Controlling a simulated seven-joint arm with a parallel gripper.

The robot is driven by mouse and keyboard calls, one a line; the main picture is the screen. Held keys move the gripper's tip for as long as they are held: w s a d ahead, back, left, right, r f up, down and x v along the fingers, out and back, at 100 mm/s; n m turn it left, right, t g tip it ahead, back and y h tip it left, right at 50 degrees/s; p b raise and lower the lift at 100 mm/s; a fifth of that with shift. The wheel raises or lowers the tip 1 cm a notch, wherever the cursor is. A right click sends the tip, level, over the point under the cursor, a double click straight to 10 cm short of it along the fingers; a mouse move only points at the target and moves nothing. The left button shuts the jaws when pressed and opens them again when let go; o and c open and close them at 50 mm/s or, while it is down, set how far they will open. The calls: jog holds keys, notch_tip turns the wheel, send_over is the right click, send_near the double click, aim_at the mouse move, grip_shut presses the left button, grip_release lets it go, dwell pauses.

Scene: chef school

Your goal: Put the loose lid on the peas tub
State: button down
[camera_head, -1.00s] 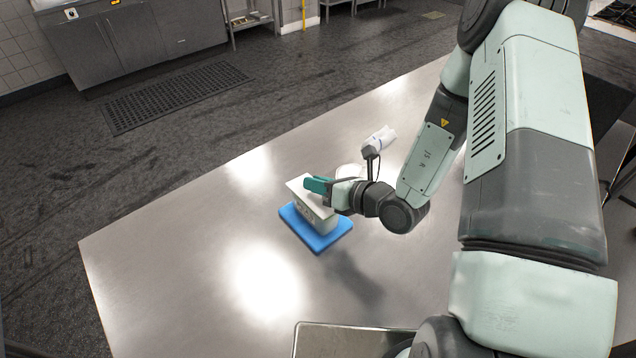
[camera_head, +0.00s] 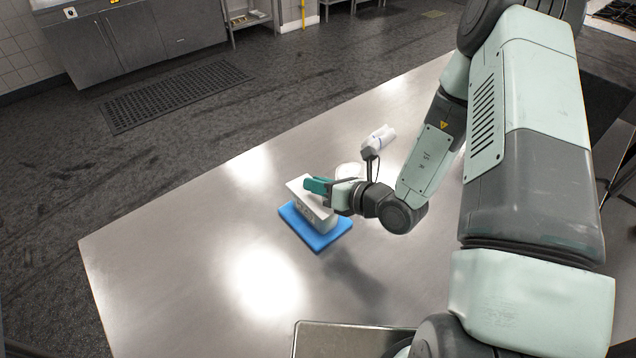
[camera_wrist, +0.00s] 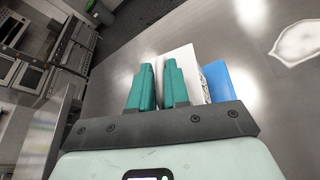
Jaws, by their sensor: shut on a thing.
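A pale tub (camera_head: 309,217) stands on a blue board (camera_head: 325,240) on the steel table. A flat white lid (camera_head: 299,187) lies over the top of the tub and seems to touch it; I cannot tell whether it is seated. My gripper (camera_head: 318,186), with teal fingers, is at the lid, shut on it. In the wrist view the white lid (camera_wrist: 179,60) shows beyond and beside the fingers (camera_wrist: 160,88), and the blue board (camera_wrist: 226,80) is to its right. The tub's label is too small to read, and its right side is partly hidden by my gripper.
A metal tray (camera_head: 345,340) lies at the table's near edge. The table (camera_head: 185,265) is bare left of the board.

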jog(key=shift+f, duration=0.25)
dwell(0.7)
jog(key=c, duration=1)
grip_release()
jog(key=shift+r, duration=0.2)
jog(key=shift+r, duration=3.35)
